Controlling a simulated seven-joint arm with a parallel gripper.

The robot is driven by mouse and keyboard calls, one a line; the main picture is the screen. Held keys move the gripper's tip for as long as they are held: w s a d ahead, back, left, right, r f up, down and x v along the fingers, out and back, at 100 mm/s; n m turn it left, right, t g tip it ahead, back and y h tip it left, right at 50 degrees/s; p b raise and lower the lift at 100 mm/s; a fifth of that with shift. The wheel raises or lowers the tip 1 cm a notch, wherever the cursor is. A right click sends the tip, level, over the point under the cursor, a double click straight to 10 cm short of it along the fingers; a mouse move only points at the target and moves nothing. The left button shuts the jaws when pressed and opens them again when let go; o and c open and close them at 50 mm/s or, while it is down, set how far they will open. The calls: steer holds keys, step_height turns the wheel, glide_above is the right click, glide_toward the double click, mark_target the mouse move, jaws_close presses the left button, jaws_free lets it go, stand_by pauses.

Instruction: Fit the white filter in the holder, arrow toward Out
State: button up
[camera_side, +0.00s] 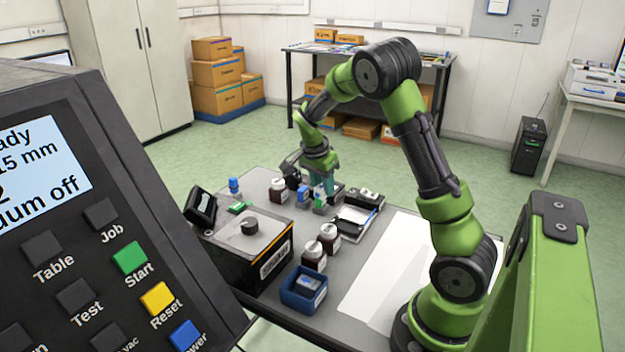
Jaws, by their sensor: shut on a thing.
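My gripper (322,188) points down over the far part of the grey table (262,185), among small items. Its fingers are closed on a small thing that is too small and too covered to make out. I cannot pick out the white filter, its arrow or an Out mark at this size. A small blue part (303,195) and a small green part (320,204) are close by the fingertips. I cannot tell which item is the holder.
Dark ink bottles (328,237) with pale caps stand mid-table. A blue bin (304,289) is in front of them, and a black box with a knob (250,227) is to their left. A tray (355,218) lies right of the gripper. A white sheet (385,275) is bare.

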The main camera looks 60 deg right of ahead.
steer(key=shift+s+a+f+m+g+y, duration=0.1)
steer(key=shift+s+f+m+g+y, duration=0.7)
steer(key=shift+m, duration=1.8)
steer(key=shift+s+d+f+m+g+y, duration=0.1)
steer(key=shift+s+f+m+y, duration=0.15)
steer(key=shift+s+f+m, duration=1.75)
steer(key=shift+s+a+f+m+g+y, duration=0.15)
steer(key=shift+s+m+g+y, duration=0.4)
steer(key=shift+m, duration=2.65)
steer(key=shift+s+f, duration=0.15)
steer(key=shift+f, duration=0.55)
steer(key=o, duration=1.1)
steer(key=shift+o, duration=0.4)
steer(key=o, duration=0.3)
steer(key=shift+o, duration=0.2)
